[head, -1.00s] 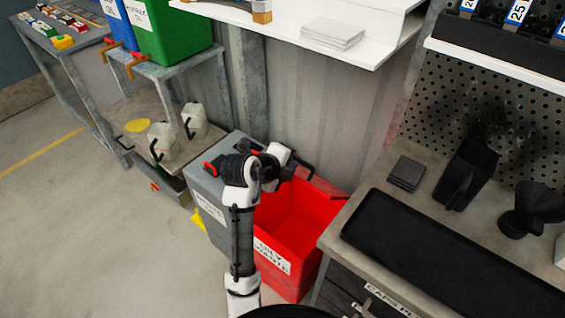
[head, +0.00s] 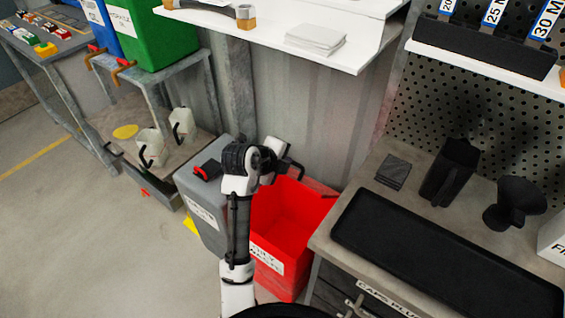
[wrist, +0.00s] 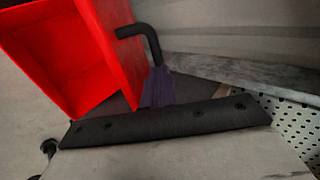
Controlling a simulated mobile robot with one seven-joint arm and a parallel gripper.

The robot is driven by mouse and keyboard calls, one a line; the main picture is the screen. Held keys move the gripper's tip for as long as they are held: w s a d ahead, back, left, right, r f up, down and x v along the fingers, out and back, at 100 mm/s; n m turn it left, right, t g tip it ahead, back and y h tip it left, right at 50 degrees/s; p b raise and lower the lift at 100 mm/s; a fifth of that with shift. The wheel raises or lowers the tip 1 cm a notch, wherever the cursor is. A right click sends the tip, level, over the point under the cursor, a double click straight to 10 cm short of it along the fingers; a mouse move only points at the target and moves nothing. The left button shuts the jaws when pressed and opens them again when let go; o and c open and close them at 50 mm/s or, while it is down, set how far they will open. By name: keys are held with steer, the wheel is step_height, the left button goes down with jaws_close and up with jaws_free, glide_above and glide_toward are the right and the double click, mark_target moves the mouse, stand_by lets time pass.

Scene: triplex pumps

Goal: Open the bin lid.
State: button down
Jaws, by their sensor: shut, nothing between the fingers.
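The red bin (head: 287,225) with a white label on its front stands open at the top, with its empty inside visible. In the wrist view the red bin (wrist: 68,60) fills the upper left. A bent black handle (wrist: 140,38) rises beside its red wall; it also shows in the head view (head: 294,166). My gripper (wrist: 157,84) is shut and empty, with its fingertips close to the handle's lower end; I cannot tell whether they touch.
A workbench with a black tray (head: 440,250) is close on the right. A white shelf (head: 370,55) overhangs behind the bins. A metal stand with white jugs (head: 150,147) is at left. Floor is free at the lower left.

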steer(key=shift+w+d+r, duration=0.3)
steer(key=shift+w+r, duration=0.05)
steer(key=shift+r, duration=0.05)
steer(key=w+d+r, duration=0.2)
steer(key=w+d, duration=0.4)
steer(key=w, duration=0.2)
steer(key=w+d+r, duration=0.2)
steer(key=w+d, duration=0.4)
steer(key=w, duration=0.3)
steer(key=shift+g, duration=0.3)
steer(key=shift+s+d, duration=0.1)
